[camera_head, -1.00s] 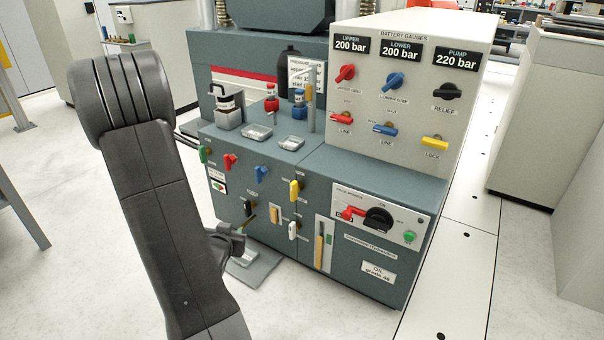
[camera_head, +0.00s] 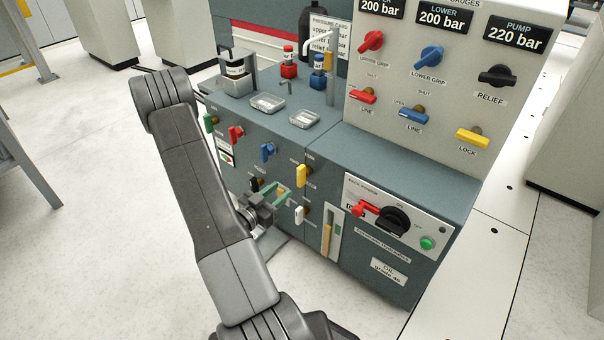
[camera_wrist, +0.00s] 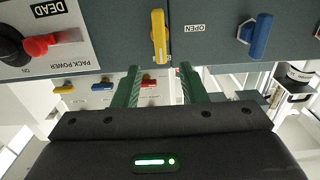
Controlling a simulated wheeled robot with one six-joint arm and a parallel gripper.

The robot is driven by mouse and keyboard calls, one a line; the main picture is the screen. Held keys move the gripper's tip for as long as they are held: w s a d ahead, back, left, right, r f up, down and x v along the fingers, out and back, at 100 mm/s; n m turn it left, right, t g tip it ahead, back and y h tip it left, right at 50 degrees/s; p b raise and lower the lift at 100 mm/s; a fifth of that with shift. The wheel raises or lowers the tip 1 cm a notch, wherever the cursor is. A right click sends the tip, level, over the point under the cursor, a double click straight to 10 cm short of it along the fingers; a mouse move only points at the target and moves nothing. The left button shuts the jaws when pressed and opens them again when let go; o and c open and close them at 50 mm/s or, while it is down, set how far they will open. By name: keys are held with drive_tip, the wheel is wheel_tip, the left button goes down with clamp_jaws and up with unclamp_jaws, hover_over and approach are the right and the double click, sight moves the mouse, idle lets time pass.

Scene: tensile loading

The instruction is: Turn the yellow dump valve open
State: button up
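A yellow valve handle (camera_head: 301,175) stands upright on the front panel of the grey-green cabinet (camera_head: 392,185). A second yellow handle (camera_head: 473,138), labelled LOCK, is on the gauge panel above. My gripper (camera_head: 284,192) is just in front of the front panel, below and left of the front yellow handle. In the upside-down wrist view, that yellow handle (camera_wrist: 159,35) sits beside an OPEN label, beyond the fingertips and in line with the gap between them. My gripper (camera_wrist: 160,68) is open and nothing shows between its green fingers.
A blue handle (camera_head: 267,152) and a red handle (camera_head: 236,134) are left of the front yellow one. A white handle (camera_head: 299,214) is just below it. The pack power panel (camera_head: 395,218) with its red lever is to the right. Open floor lies left.

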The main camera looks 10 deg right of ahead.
sight(298, 176)
drive_tip(key=b+x, duration=0.2)
drive_tip(key=x, duration=0.8)
drive_tip(key=shift+w+d, duration=0.25)
clamp_jaws()
